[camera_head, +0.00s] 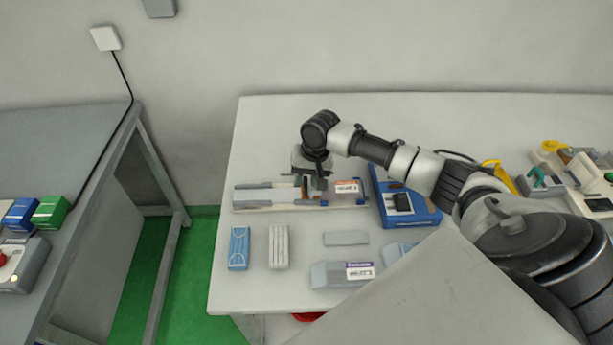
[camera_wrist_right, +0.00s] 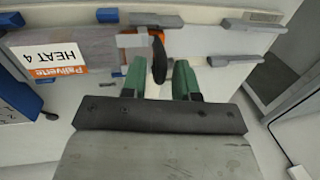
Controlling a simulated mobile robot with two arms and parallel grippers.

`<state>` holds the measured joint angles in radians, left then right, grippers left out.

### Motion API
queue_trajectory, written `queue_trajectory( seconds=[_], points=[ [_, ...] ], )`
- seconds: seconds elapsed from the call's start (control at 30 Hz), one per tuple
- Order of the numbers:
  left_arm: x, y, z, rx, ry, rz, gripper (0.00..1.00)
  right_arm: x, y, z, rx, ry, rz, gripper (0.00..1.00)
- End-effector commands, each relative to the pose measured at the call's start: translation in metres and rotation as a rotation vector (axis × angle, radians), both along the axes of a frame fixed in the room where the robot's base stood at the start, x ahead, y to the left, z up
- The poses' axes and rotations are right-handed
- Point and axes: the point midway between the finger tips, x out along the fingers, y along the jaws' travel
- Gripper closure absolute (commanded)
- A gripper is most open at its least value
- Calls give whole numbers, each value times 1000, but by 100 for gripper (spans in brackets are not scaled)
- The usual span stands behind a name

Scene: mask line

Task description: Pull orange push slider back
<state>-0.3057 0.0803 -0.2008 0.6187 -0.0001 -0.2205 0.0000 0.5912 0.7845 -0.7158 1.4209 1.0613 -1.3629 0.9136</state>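The orange push slider (camera_wrist_right: 156,33) shows in the right wrist view as a small orange part, with a black oval piece (camera_wrist_right: 158,60) in front of it; much of the slider is hidden. My right gripper (camera_wrist_right: 159,80) has two green fingertips spread apart, one on each side of the black piece, with visible gaps. In the head view my right gripper (camera_head: 311,187) points down over the middle of the long rail fixture (camera_head: 265,196), and the slider is hard to make out there. My left gripper is in neither view.
A box labelled HEAT 4 (camera_head: 346,188) lies on the fixture beside the gripper. A blue tray (camera_head: 424,212) stands to the right. Blue (camera_head: 239,248) and pale (camera_head: 279,247) packs lie in front.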

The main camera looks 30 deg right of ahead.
Motion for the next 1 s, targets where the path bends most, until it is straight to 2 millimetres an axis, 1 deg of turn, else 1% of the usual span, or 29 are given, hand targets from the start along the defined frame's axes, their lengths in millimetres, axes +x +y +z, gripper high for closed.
queue_trajectory(
  seconds=[0.03, 0.17, 0.2, 0.43, 0.57, 0.67, 0.73, 0.87, 1.0],
  points=[
    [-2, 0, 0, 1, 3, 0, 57, 0, 0, 0, 0, 0, 0, 78],
    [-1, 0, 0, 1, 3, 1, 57, 0, 0, 0, 1, -1, 0, 98],
    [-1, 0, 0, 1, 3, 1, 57, 0, 0, 0, 1, -1, 0, 100],
    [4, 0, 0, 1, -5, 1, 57, 0, 1, 1, 1, 0, -1, 100],
    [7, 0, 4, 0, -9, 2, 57, 5, 8, 2, 5, -2, 0, 100],
    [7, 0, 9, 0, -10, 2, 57, 13, 21, 3, 6, -1, -1, 100],
    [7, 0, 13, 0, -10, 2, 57, 20, 34, 4, 8, -1, 0, 100],
    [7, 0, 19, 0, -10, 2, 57, 37, 62, 3, 8, 0, 0, 100],
    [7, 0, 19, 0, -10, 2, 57, 55, 92, 2, 8, 0, 0, 100]
  ],
)
